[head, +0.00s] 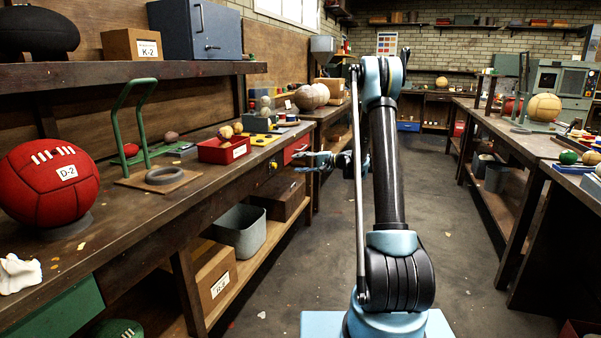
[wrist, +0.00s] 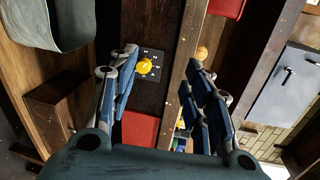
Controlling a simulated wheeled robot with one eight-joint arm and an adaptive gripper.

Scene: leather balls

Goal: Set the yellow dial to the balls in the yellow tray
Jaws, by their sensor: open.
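The yellow dial (wrist: 145,66) is a round knob on a dark plate with pale marks around it, on the bench front. It also shows small in the head view (head: 272,168). The marks and the dial's setting are too small to read. My gripper (wrist: 163,72) is open and empty, its left finger near the dial plate and its right finger over the bench edge. In the head view my gripper (head: 308,162) is beside the bench front. A yellow tray (head: 262,141) seems to lie on the bench top behind the red box; its balls cannot be counted.
A red box (head: 223,150) with yellowish balls stands near the bench edge. A red drawer front (head: 297,148) is beyond the dial. A grey bin (head: 239,231) and a brown box (head: 280,197) sit on the lower shelf.

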